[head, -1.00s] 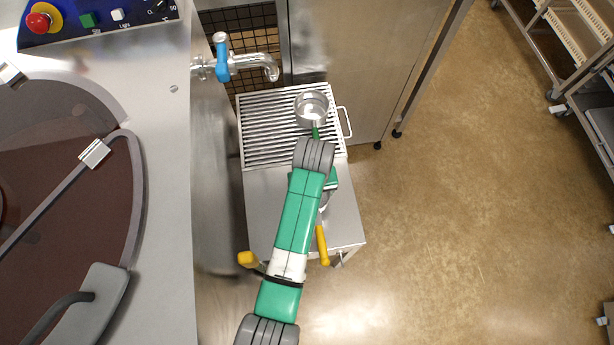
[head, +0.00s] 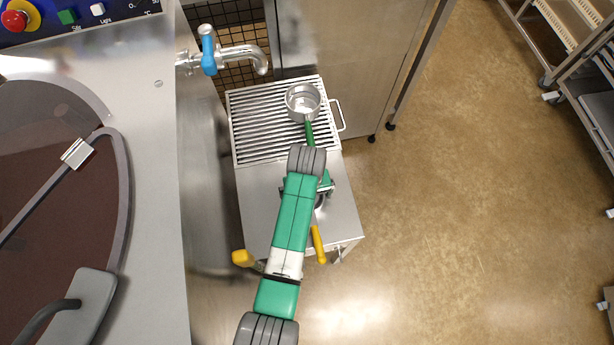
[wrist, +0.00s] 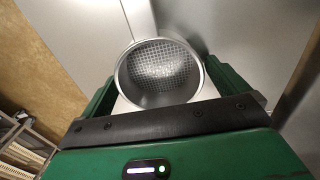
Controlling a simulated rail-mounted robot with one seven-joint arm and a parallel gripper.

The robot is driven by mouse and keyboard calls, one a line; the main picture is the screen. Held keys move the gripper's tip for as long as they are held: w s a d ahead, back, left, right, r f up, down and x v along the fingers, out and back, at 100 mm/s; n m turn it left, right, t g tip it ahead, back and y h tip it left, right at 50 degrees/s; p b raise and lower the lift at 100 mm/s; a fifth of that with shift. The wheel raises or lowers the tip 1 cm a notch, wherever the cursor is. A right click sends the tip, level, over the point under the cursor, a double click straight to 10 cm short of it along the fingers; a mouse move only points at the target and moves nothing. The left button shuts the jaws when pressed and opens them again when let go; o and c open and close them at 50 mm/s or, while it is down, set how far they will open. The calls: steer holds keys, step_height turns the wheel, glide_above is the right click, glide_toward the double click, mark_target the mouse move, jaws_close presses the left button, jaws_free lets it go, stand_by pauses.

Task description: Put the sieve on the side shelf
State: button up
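The sieve (wrist: 160,75) is a round metal cup with mesh across it. In the wrist view its open side faces me. My gripper (wrist: 163,88) has its green fingers spread to either side of the sieve. The fingertips reach the rim, but I cannot tell whether they press on it. In the head view my gripper (head: 323,188) is over the plain metal top of the side shelf (head: 262,205), partly hidden under my arm. Only a bit of silvery metal shows below it there. I cannot tell whether the sieve touches the shelf.
A slatted rack (head: 262,125) covers the far part of the shelf. A small metal pan (head: 303,102) with a green handle stands on it. A yellow handle (head: 318,246) is at the near edge, another (head: 243,258) at the left. A blue-handled tap (head: 208,50) is behind. The machine (head: 155,190) stands left.

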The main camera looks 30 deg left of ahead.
steer(key=shift+r, duration=0.1)
step_height(320, 180, up, 12)
steer(key=p, duration=0.4)
steer(key=shift+r, duration=0.1)
